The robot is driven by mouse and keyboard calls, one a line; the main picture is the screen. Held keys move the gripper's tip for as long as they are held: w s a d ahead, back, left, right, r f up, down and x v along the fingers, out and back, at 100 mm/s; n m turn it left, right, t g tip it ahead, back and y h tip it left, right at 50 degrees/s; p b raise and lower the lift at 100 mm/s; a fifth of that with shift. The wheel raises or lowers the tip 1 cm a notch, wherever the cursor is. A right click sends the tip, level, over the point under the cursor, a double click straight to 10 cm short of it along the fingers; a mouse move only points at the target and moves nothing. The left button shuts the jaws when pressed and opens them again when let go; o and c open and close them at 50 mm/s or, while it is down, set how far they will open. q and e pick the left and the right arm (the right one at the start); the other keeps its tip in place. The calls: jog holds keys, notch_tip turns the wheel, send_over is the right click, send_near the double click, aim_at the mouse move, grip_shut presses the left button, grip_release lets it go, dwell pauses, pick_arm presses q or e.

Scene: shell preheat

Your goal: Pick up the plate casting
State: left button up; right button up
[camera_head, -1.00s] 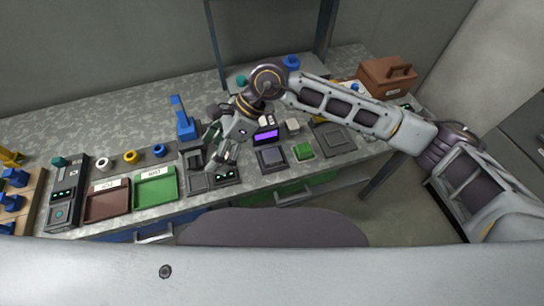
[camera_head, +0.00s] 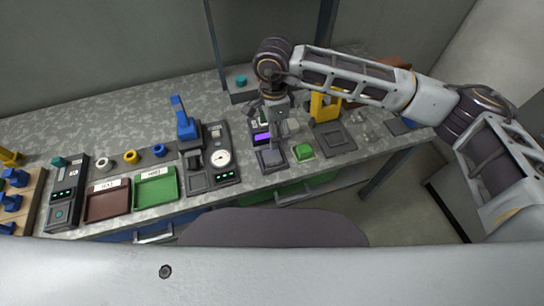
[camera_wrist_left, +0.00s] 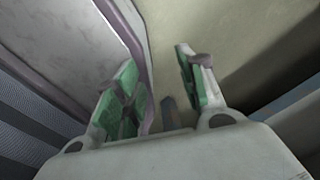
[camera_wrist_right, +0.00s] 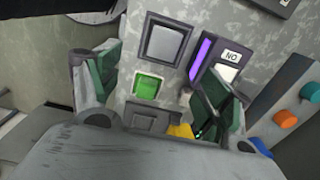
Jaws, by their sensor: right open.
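A grey square plate (camera_wrist_right: 165,42), possibly the plate casting, lies in a dark square frame in the right wrist view; it also shows in the head view (camera_head: 270,158). I cannot tell for sure which piece is the casting. My right gripper (camera_wrist_right: 163,85) is open and empty, its green-padded fingers apart above the bench, with the plate ahead of them. In the head view the right gripper (camera_head: 272,115) hangs just behind the plate, over the purple display. My left gripper (camera_wrist_left: 157,85) is open and empty; it shows only in its wrist view, away from the bench.
A bright green block (camera_head: 303,151) sits right of the plate. The purple-screen device (camera_wrist_right: 202,60) stands close beside it. A yellow stand (camera_head: 324,106), a dial gauge (camera_head: 220,157), and green (camera_head: 155,188) and brown (camera_head: 107,203) trays occupy the bench. The rear left is clear.

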send_over(274, 155)
jog(key=f, duration=0.7)
jog(key=shift+s+a+f+p, duration=0.15)
jog(key=shift+s+f+p, duration=0.25)
jog(key=shift+f, duration=0.35)
pick_arm(q)
jog(key=shift+s+d+r, duration=0.1)
jog(key=shift+d+r, duration=0.35)
jog(key=shift+d, duration=0.1)
pick_arm(e)
jog(key=shift+f, duration=0.15)
jog(key=shift+w+f, duration=0.1)
jog(key=shift+f, duration=0.15)
jog(key=f, duration=0.1)
jog(key=f+p, duration=0.1)
jog(key=f, duration=0.1)
jog(key=shift+w+f, duration=0.25)
jog(key=shift+w, duration=0.1)
jog(key=shift+f, duration=0.45)
pick_arm(q)
jog(key=shift+d+r, duration=0.55)
jog(key=shift+d, duration=0.35)
